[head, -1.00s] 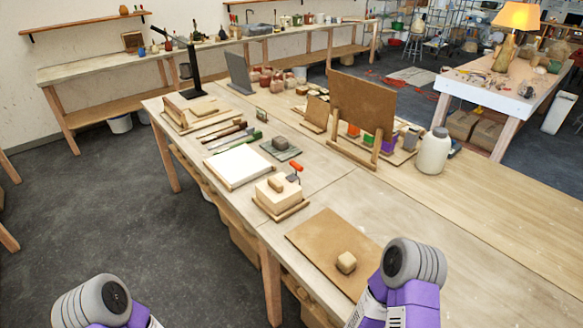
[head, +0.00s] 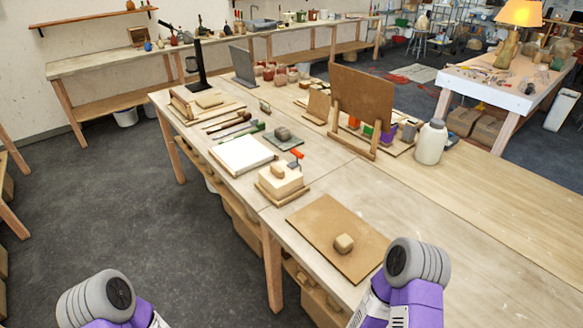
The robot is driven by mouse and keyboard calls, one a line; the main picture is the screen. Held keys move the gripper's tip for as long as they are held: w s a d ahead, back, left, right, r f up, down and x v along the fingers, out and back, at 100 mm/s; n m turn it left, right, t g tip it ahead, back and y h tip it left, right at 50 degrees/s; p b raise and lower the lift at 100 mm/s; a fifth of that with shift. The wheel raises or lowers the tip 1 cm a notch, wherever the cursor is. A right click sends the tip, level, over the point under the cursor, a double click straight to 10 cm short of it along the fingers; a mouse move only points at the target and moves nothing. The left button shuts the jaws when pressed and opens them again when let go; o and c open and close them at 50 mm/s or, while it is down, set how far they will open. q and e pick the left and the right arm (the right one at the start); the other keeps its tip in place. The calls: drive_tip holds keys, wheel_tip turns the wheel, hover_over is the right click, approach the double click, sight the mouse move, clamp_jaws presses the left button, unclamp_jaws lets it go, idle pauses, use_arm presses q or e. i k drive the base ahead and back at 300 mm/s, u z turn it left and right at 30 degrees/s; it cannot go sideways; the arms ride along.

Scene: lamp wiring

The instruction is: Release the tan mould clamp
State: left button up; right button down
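A tan block-shaped mould (head: 280,181) sits on a wooden base near the table's front edge, in the middle of the head view. A small brown piece lies on its top. A clamp with a red-orange handle (head: 297,153) shows at its back right side; its jaws are too small to make out. Parts of my two arms, purple with grey rounded joints, show at the bottom left and bottom right. Neither gripper is in view. Both visible arm parts are apart from the mould in the picture.
A brown board (head: 338,265) with a small tan lump (head: 343,243) lies in front of the mould. A white slab (head: 243,154), tools and an upright brown panel (head: 361,103) stand behind. A pale jar (head: 430,143) is to the right. The table's right part is clear.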

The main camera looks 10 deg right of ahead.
sight(294, 164)
drive_tip(key=k, duration=1.1)
drive_tip(key=u, duration=0.6)
drive_tip(key=i, duration=1.65)
drive_tip(key=z, duration=0.5)
